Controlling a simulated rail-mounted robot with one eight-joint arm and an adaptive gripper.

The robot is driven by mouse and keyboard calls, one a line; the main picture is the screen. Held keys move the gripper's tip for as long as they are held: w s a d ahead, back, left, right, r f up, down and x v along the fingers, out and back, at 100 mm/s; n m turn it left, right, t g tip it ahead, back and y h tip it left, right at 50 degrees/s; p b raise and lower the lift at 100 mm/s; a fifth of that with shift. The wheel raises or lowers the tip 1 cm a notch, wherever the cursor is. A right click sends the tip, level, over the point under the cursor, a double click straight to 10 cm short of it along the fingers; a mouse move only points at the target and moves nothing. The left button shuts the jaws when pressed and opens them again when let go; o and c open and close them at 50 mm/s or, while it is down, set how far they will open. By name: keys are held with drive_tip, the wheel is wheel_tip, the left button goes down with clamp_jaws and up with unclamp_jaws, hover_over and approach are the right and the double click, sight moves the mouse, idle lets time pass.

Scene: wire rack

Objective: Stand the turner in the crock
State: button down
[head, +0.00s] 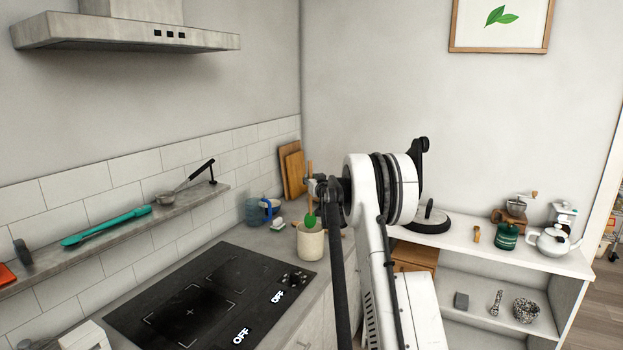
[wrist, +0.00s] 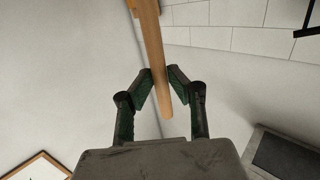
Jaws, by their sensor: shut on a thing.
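The turner has a wooden handle and a green head (head: 309,220). My gripper (head: 315,187) is shut on its handle, which runs roughly upright in the head view. In the wrist view the wooden handle (wrist: 150,40) passes between the two fingertips of my gripper (wrist: 160,80). The cream crock (head: 311,246) stands on the counter directly below. The green head overlaps the crock's rim in the head view; I cannot tell whether its lower edge is inside the mouth or just above it. The crock does not show in the wrist view.
A blue jug (head: 255,211) and a small white item (head: 278,224) stand left of the crock. Cutting boards (head: 293,172) lean behind. The black cooktop (head: 205,300) is in front. A wall shelf (head: 110,241) holds a teal utensil (head: 105,227). A white shelf unit (head: 470,248) stands right.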

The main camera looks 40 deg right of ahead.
wheel_tip(320, 180, down, 7)
drive_tip(key=b, duration=0.5)
idle(0.3)
drive_tip(key=shift+f, duration=0.15)
drive_tip(key=c, duration=1.5)
unclamp_jaws()
drive_tip(key=shift+c, duration=0.2)
drive_tip(key=v, duration=1.2)
